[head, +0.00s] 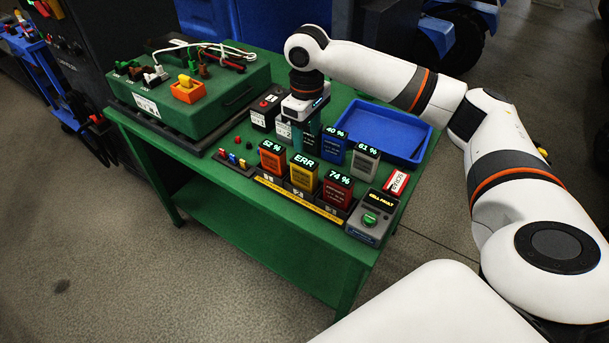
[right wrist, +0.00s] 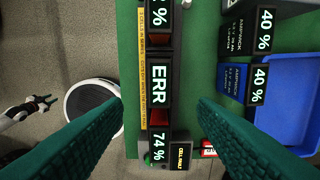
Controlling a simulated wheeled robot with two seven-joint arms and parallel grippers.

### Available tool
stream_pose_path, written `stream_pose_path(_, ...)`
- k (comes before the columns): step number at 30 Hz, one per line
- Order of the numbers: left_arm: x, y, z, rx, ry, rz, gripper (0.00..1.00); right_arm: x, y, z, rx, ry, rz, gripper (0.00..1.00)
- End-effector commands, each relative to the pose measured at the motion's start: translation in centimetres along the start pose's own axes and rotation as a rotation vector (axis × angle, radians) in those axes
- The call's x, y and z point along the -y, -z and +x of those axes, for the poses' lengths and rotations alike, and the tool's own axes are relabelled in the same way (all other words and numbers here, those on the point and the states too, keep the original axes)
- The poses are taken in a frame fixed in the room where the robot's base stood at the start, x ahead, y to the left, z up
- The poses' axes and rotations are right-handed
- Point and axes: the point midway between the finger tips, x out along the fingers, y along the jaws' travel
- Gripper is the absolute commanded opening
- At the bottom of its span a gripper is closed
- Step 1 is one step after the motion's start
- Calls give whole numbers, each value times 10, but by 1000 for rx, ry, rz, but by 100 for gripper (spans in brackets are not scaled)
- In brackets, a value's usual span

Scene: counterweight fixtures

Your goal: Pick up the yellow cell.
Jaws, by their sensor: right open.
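The yellow cell (head: 303,177) stands upright in the middle slot of a front rack, its top display reading ERR. It lies between an orange cell (head: 272,159) and a red cell (head: 336,190). My right gripper (head: 306,142) points down just behind the yellow cell, open and empty. In the right wrist view the ERR display of the yellow cell (right wrist: 158,90) shows between the two green fingers, apart from both. What looks like my left gripper (right wrist: 42,103) is small and dark at the left of the right wrist view.
A blue cell (head: 334,148) and a grey cell (head: 365,163) stand behind the rack. A blue tray (head: 385,130) is at the back right. A box with a green button (head: 371,220) ends the rack. A green case (head: 200,105) fills the table's left side.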

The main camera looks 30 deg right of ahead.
Motion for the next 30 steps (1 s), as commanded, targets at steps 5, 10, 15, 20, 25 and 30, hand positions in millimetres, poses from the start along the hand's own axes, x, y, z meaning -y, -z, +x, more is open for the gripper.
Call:
stream_pose_path(5, 0, 0, -3, -1, 0, 2, 36, 3, 2, 22, -6, -4, 10, 53)
stream_pose_path(10, 0, 0, -5, -2, 1, 3, 36, 2, 0, 50, -3, -4, 9, 53)
stream_pose_path(15, 0, 0, -6, -2, 1, 3, 36, 2, 0, 64, 0, -2, 9, 53)
stream_pose_path(20, 0, 0, -11, -2, 1, 3, 36, 0, -3, 81, -3, -3, 8, 53)
stream_pose_path(25, 0, 0, -14, -3, 0, 2, 36, -1, -6, 106, -1, -3, 7, 53)
stream_pose_path(30, 0, 0, -15, -3, 0, 2, 36, 0, -5, 116, 1, -2, 7, 53)
